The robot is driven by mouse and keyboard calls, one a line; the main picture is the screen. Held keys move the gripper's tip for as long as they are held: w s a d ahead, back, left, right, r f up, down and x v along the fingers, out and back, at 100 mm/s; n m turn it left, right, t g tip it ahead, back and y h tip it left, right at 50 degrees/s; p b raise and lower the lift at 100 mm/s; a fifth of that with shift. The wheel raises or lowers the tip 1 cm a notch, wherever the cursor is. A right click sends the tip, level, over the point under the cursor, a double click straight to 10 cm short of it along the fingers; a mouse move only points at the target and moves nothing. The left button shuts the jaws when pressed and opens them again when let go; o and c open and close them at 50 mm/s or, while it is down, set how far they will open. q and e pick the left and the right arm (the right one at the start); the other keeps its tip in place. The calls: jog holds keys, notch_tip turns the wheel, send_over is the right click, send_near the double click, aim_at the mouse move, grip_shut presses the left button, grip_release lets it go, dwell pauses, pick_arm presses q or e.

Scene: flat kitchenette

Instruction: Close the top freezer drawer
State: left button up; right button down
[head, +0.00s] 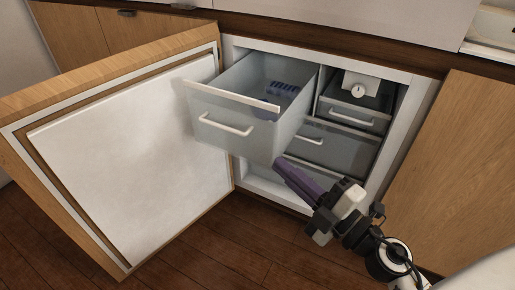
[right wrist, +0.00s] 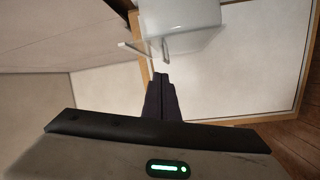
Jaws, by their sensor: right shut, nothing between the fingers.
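The top freezer drawer (head: 225,136) is pulled well out of the freezer in the head view. It is a pale grey see-through bin with a white bar handle (head: 226,125) on its front. It also shows upside down at the top of the right wrist view (right wrist: 185,22). A blue item (head: 280,92) lies inside it. My right gripper (head: 281,167) is shut and empty, with dark purple fingers pointing up and left. Its tips are by the drawer's lower right front corner; I cannot tell if they touch it. My left gripper is not in view.
The wooden freezer door (head: 130,150) stands open to the left. A smaller drawer (head: 352,115) with a white dial unit (head: 360,88) above it and lower drawers (head: 335,148) sit inside the cabinet. Bare wooden floor (head: 215,250) lies in front.

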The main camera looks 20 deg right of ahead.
aim_at(257, 142)
jog(key=w+n, duration=0.1)
jog(key=w, duration=0.2)
jog(key=w+a+f+n+g+y+b, duration=0.1)
jog(key=w+n, duration=0.1)
jog(key=w, duration=0.2)
jog(key=w+a+f+n+b, duration=0.1)
jog(key=w+n, duration=0.1)
jog(key=w, duration=0.2)
jog(key=shift+w+a+g, duration=0.1)
jog(key=shift+w+g, duration=0.05)
jog(key=shift+g, duration=0.25)
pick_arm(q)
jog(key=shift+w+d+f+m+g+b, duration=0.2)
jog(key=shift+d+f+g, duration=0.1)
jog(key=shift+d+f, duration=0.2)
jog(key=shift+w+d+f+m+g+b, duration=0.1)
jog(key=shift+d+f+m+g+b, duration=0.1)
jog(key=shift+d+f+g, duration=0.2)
pick_arm(e)
jog(key=shift+w+d+r, duration=0.25)
jog(key=shift+w+d, duration=0.1)
jog(key=shift+d, duration=0.1)
